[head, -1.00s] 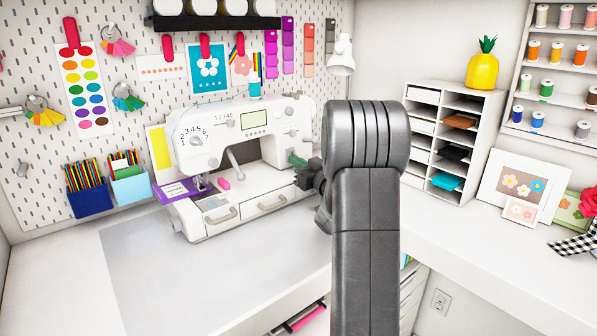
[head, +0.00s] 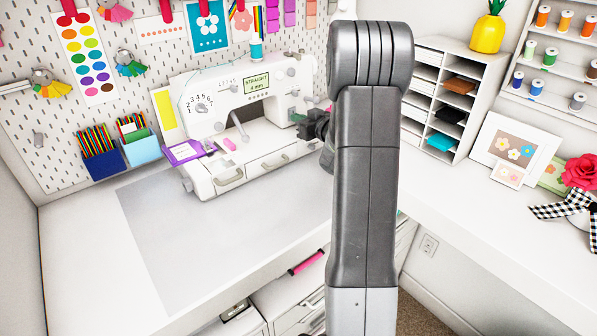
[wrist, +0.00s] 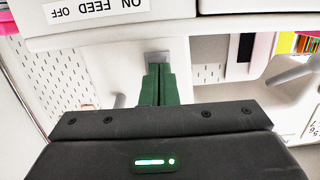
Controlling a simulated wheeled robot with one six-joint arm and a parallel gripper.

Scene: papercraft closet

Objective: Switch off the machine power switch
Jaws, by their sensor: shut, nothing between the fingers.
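The white sewing machine (head: 262,137) stands at the back of the desk in the head view. Its small screen (head: 257,84) shows "STRAIGHT 4 mm". My gripper (head: 298,117) is at the machine's right end, with its green fingers pointing at it. In the wrist view my gripper (wrist: 160,80) has its two green fingers shut together and empty. A small grey square part (wrist: 157,57) lies right at the fingertips; I cannot tell if they touch it or if it is the power switch. An upside-down label (wrist: 97,8) reads "ON FEED OFF".
My arm covers the middle of the head view. Pencil holders (head: 102,164) stand to the machine's left by the pegboard. A white paper organizer (head: 445,100) stands to the right. The desk in front of the machine, with a grey mat (head: 200,235), is clear.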

